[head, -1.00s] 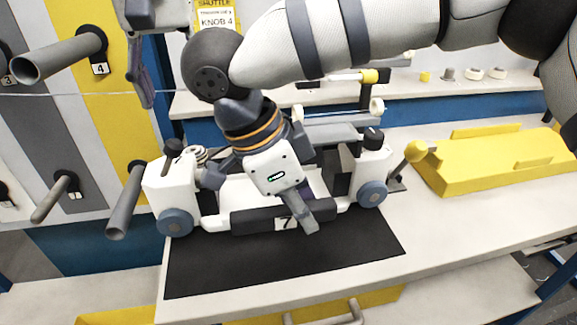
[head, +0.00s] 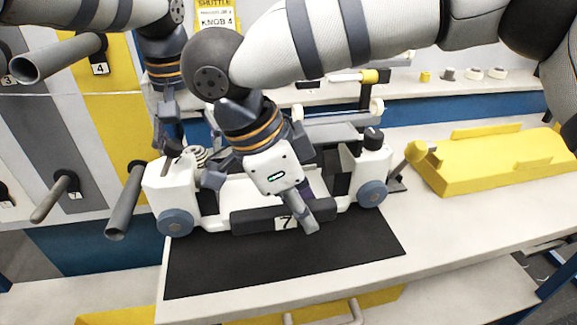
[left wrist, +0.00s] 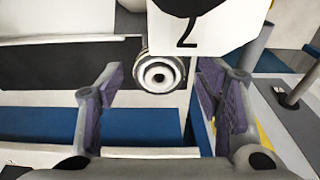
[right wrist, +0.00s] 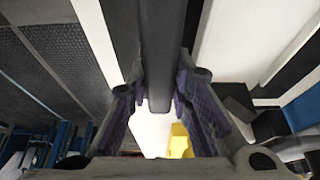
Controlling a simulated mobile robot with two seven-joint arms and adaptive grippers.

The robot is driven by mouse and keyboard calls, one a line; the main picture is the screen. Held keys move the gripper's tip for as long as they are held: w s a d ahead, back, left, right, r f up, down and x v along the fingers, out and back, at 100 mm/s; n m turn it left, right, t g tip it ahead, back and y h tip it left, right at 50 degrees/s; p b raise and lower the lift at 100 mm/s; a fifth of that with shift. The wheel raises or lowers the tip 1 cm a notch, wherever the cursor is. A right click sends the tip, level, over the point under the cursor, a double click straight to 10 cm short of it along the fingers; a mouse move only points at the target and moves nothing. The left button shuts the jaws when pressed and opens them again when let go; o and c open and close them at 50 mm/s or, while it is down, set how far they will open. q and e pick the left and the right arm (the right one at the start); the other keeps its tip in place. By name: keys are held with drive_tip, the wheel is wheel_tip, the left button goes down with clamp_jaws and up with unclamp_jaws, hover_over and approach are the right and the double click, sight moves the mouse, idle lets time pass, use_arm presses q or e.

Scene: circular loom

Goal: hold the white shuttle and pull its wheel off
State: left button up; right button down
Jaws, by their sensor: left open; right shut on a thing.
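The white shuttle (head: 235,195) stands on a black mat (head: 285,262), with a black front bar (head: 250,219) marked 7 and blue-grey wheels (head: 175,222) at its front corners. My right gripper (head: 300,205) is shut on the black bar, which runs between its fingers in the right wrist view (right wrist: 160,50). My left gripper (head: 170,138) is open and empty behind the shuttle's left end.
Grey pegs (head: 125,205) stick out of the striped panel at the left. A yellow block (head: 500,160) lies on the bench at the right. A shelf behind holds small yellow, grey and white parts (head: 473,73). The front of the mat is clear.

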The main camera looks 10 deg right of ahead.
use_arm(q)
clamp_jaws()
drive_tip(key=shift+r, duration=0.15)
drive_tip(key=shift+r, duration=2.2)
drive_tip(key=shift+r, duration=0.1)
drive_tip(key=shift+r, duration=2.4)
use_arm(e)
drive_tip(key=c, duration=1.4)
unclamp_jaws()
